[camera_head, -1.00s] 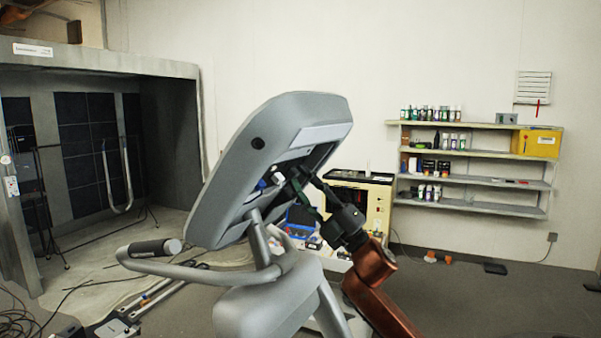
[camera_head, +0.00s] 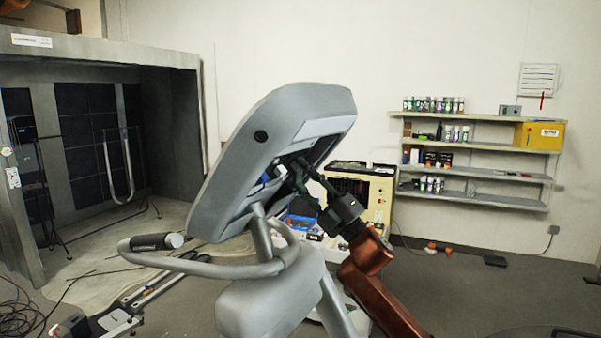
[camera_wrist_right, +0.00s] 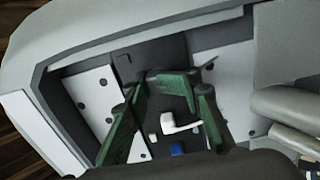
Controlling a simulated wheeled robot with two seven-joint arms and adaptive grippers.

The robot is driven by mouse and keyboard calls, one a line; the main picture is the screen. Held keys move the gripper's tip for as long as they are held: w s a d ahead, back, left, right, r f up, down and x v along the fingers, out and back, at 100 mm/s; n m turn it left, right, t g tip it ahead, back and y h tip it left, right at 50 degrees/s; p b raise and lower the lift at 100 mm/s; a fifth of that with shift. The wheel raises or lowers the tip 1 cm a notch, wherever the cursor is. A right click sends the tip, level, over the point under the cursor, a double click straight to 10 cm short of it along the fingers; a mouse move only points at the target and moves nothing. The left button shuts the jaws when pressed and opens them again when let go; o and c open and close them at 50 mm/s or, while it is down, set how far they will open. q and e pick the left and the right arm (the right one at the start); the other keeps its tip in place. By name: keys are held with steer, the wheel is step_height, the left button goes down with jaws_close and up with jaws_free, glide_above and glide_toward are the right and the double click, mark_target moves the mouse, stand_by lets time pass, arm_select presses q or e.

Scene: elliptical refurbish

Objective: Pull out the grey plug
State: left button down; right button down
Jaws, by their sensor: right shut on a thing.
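The grey console (camera_head: 255,150) of the exercise machine stands tilted in the middle of the head view, its open back facing right. My right gripper (camera_head: 298,172) reaches into that opening from the lower right. In the right wrist view my gripper (camera_wrist_right: 168,80) has its green fingers inside the cavity (camera_wrist_right: 135,62), the tips near its dark inner wall. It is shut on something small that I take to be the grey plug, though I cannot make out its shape. A white connector (camera_wrist_right: 178,124) and a blue connector (camera_wrist_right: 177,148) show between the fingers. My left gripper is not in view.
The machine's curved handlebar (camera_head: 190,262) and grey post frame (camera_head: 270,300) stand below the console. A beige cabinet (camera_head: 378,200) with a blue bin (camera_head: 300,222) is behind. Wall shelves (camera_head: 480,172) hold bottles and a yellow box (camera_head: 538,136). Floor at right is mostly clear.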

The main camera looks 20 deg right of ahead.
steer(key=shift+s+d+f+b, duration=0.1)
steer(key=shift+s+d+b, duration=0.25)
steer(key=shift+s, duration=0.2)
steer(key=shift+s+d+f+b, duration=0.1)
steer(key=shift+s+d+b, duration=0.15)
steer(key=shift+s, duration=0.25)
steer(key=c, duration=2.5)
jaws_free()
steer(key=shift+a, duration=0.1)
steer(key=shift+c, duration=0.2)
steer(key=o, duration=0.6)
steer(key=shift+w+a+f, duration=0.1)
steer(key=shift+w+f, duration=0.1)
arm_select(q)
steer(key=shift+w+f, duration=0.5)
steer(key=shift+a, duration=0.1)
arm_select(e)
steer(key=v, duration=1.2)
